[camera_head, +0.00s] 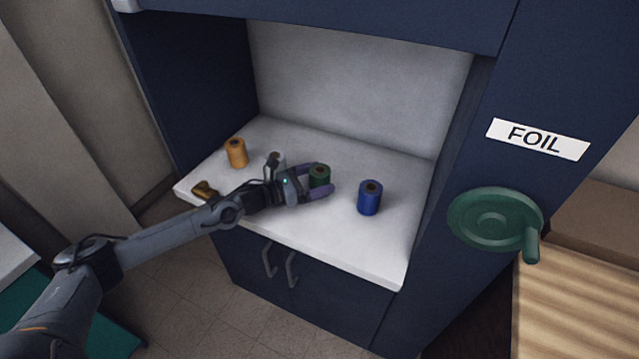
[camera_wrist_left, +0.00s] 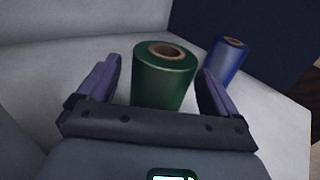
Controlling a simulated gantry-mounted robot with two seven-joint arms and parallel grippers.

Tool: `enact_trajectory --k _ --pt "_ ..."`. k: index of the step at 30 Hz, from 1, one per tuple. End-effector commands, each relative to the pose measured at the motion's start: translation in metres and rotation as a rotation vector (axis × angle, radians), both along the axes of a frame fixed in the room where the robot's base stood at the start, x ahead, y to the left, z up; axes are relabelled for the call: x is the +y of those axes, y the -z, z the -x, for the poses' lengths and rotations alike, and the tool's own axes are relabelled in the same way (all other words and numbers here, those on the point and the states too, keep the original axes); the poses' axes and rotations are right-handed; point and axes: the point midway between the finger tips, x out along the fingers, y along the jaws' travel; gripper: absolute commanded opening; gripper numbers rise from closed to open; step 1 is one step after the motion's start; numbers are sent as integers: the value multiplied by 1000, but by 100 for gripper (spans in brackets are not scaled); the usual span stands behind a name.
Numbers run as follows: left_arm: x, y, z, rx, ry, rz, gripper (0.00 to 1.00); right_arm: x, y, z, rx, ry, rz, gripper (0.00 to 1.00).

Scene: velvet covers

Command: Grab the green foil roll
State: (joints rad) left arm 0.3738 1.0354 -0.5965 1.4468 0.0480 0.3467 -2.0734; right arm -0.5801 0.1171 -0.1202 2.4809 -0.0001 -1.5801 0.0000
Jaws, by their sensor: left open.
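The green foil roll (camera_head: 320,174) stands upright on the white counter in the head view. My left gripper (camera_head: 318,180) is open around it, with one purple finger on the far side and one on the near side. In the left wrist view the green foil roll (camera_wrist_left: 164,76) stands between the two fingers of my left gripper (camera_wrist_left: 160,88), with a visible gap to the left finger. The right finger is close to the roll, and I cannot tell whether it touches. My right gripper is not in view.
A blue roll (camera_head: 369,197) stands to the right, also in the left wrist view (camera_wrist_left: 227,60). Navy cabinet walls enclose the white counter (camera_head: 350,251). A green crank wheel (camera_head: 493,217) sits below the FOIL sign (camera_head: 537,139).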

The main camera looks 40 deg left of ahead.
Motion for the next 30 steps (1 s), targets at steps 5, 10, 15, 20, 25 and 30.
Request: enact_trajectory --k 5,10,15,20,25,30 --pt "-9 1 -18 -1 1 2 93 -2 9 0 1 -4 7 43" --pt "-12 0 -23 0 1 0 93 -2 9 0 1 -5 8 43" --pt "-12 0 -22 1 1 0 93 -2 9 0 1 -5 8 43" --pt "-12 0 -22 0 1 0 70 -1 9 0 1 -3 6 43" --pt "-12 0 -22 0 1 0 44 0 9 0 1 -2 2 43" --pt "-12 -1 -22 -1 1 0 33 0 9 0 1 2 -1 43"
